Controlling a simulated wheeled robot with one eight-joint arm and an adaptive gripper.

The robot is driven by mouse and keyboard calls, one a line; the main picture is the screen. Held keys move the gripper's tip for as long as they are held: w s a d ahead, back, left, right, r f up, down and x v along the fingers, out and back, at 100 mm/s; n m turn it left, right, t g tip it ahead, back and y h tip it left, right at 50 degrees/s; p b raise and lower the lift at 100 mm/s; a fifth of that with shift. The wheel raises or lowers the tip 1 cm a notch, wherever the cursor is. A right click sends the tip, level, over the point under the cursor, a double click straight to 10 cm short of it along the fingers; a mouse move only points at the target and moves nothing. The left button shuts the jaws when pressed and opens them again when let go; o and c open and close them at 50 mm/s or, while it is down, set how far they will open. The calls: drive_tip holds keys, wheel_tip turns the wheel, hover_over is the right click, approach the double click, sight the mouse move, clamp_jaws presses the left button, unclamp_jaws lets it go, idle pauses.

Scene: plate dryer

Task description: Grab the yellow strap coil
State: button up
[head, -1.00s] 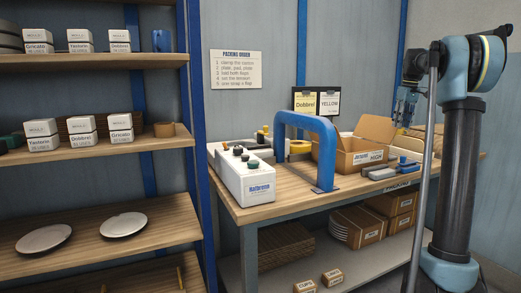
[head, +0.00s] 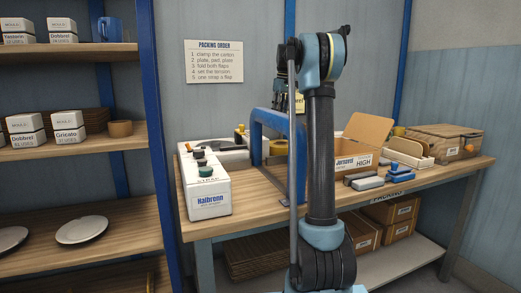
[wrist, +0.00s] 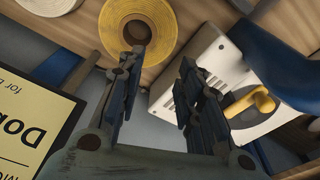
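The yellow strap coil (wrist: 163,18) shows at the top of the wrist view, a ring with a brown core. In the head view the coil (head: 275,148) sits on the bench behind the blue arch, partly hidden by the arch and my arm. My gripper (wrist: 160,63) is open and empty, its two dark fingers spread. The left fingertip overlaps the coil's lower edge in the wrist view; I cannot tell whether they touch. In the head view my gripper (head: 282,100) is up behind my arm, above the bench and mostly hidden.
The blue arch (head: 256,150) rises from the bench near the coil. A yellow card (wrist: 32,118) and an open carton (head: 352,160) are nearby.

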drive_tip(key=shift+w+a, duration=0.1)
drive_tip(key=shift+w, duration=0.15)
drive_tip(key=shift+o, duration=0.6)
drive_tip(key=shift+a, duration=0.25)
drive_tip(key=o, duration=0.5)
drive_tip(key=shift+a, duration=0.2)
drive_tip(key=shift+o, duration=0.2)
hover_over(275, 144)
drive_tip(key=s, duration=0.1)
wheel_tip(275, 144, down, 12)
drive_tip(key=shift+a+r, duration=0.1)
drive_tip(key=shift+a, duration=0.05)
drive_tip(key=shift+w+f, duration=0.1)
drive_tip(key=shift+f, duration=2.7)
